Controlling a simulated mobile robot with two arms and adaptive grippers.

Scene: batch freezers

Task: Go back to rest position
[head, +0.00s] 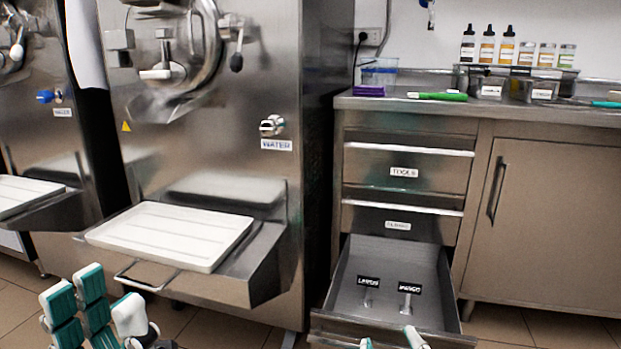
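My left gripper (108,297) is at the bottom left of the head view, in front of the near freezer. Its teal-padded fingers stand apart, with nothing seen between them. My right gripper (390,340) shows only as two fingertips at the bottom edge, in front of the open drawer. The tips are apart, and the rest of it is cut off by the frame.
The open bottom drawer (345,280) juts out and holds two small labelled items. The near batch freezer (225,140) has a white tray (172,235) on its projecting shelf. The counter (480,103) carries bottles, jars and containers. The right cabinet door (550,215) is shut.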

